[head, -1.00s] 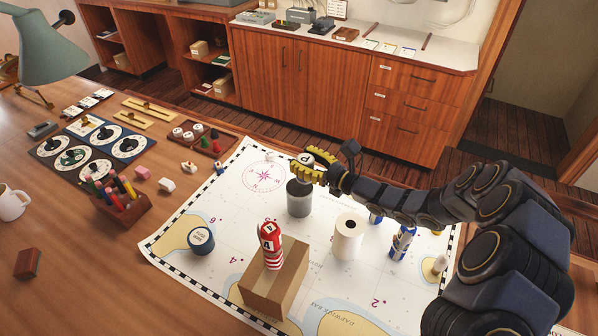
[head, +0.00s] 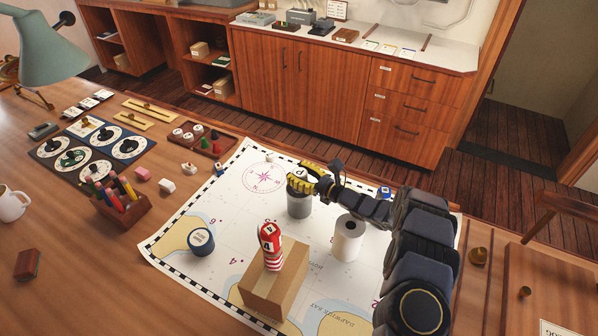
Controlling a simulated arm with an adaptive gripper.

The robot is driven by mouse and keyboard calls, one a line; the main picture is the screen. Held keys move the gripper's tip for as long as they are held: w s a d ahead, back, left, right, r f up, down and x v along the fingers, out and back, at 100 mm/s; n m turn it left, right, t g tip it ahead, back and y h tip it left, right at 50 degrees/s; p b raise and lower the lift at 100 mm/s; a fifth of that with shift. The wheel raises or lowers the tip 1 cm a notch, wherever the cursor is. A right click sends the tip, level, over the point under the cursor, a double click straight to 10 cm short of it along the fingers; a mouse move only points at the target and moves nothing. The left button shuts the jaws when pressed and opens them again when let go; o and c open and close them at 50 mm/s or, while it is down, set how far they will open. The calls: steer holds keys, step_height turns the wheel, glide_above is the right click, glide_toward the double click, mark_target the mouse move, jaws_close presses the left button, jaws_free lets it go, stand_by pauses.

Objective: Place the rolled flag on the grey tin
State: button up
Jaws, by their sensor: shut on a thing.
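The grey tin (head: 299,206) stands upright on the chart, its upper part partly hidden by my gripper. I cannot tell whether the flag touches the tin. A red-and-white striped roll (head: 271,247) with a lettered label stands upright on a cardboard box (head: 275,284), apart from my gripper.
A white paper roll (head: 348,238) stands close to the right of the tin, beneath my arm. A dark blue round tin (head: 201,241) is at the left. A pen holder (head: 121,207) stands off the chart (head: 235,206).

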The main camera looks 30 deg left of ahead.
steer(key=o, duration=1)
steer(key=shift+c, duration=0.2)
steer(key=shift+d+r, duration=0.1)
steer(key=shift+d, duration=0.2)
steer(key=d, duration=0.2)
steer(key=shift+s+d, duration=0.15)
steer(key=shift+d, duration=0.25)
step_height(320, 180, up, 7)
steer(key=shift+a, duration=0.2)
steer(key=shift+s, duration=0.1)
